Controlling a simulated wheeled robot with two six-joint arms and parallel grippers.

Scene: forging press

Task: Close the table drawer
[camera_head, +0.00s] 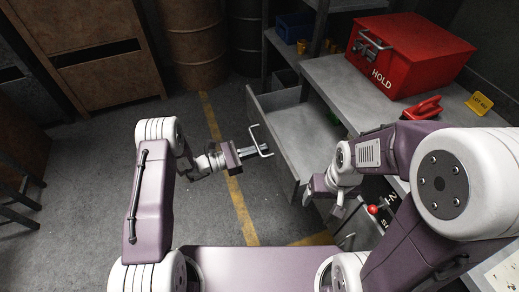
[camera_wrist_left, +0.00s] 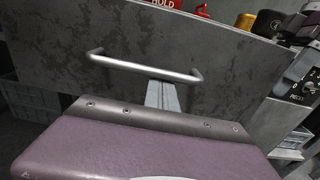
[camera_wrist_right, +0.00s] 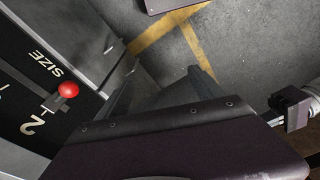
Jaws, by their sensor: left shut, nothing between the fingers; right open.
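The table drawer (camera_head: 290,135) is pulled out from the grey table (camera_head: 340,88). Its inside is visible in the head view. Its dark scuffed front also fills the left wrist view (camera_wrist_left: 130,45), with a pale bar handle (camera_wrist_left: 145,67) across it. The handle (camera_head: 262,140) faces left in the head view. My left gripper (camera_head: 262,150) is shut and empty at the drawer front. Its fingertips (camera_wrist_left: 162,88) are just below the handle bar; I cannot tell whether they touch the drawer. My right gripper (camera_head: 325,202) is open and empty near the drawer's near side, pointing down (camera_wrist_right: 158,85).
A red box marked HOLD (camera_head: 410,52) and a red object (camera_head: 422,108) stand on the table. A panel with a red knob (camera_wrist_right: 68,90) is beside my right gripper. Rusty barrels (camera_head: 195,45) stand behind. The floor left of the drawer is clear.

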